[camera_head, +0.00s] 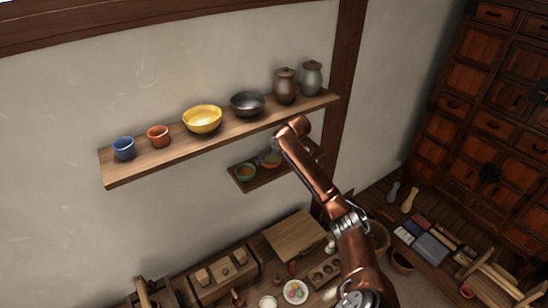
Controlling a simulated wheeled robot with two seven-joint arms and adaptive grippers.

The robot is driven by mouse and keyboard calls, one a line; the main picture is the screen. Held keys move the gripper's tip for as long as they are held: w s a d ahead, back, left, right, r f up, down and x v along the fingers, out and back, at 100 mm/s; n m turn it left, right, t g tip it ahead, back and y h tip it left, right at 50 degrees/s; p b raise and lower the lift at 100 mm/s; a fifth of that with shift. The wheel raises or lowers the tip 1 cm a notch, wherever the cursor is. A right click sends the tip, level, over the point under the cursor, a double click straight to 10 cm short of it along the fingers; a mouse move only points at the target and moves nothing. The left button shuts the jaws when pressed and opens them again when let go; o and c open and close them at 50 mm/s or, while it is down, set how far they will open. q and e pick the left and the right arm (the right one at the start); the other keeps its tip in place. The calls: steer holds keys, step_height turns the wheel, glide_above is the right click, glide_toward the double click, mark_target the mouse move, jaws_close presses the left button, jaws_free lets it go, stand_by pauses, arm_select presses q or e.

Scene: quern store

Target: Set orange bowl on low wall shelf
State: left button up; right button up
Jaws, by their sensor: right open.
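The low wall shelf (262,182) is a short wooden board below the right part of a longer shelf. My left gripper is not in view.
The long upper shelf (140,172) overhangs close by, holding a blue cup, an orange cup, a yellow bowl (203,119), a dark bowl (247,104) and two lidded jars. Below is a cluttered table with a wooden board (295,236). A tall cabinet (485,125) stands right.

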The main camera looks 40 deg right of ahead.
steer(key=b+v, duration=0.2)
steer(key=v, duration=0.2)
steer(key=shift+s+r, duration=0.1)
steer(key=shift+r, duration=0.2)
steer(key=s+b, duration=0.3)
steer(key=s, duration=0.9)
steer(key=shift+s+a+r, duration=0.15)
steer(key=shift+a+r, duration=0.05)
steer(key=shift+a, duration=0.1)
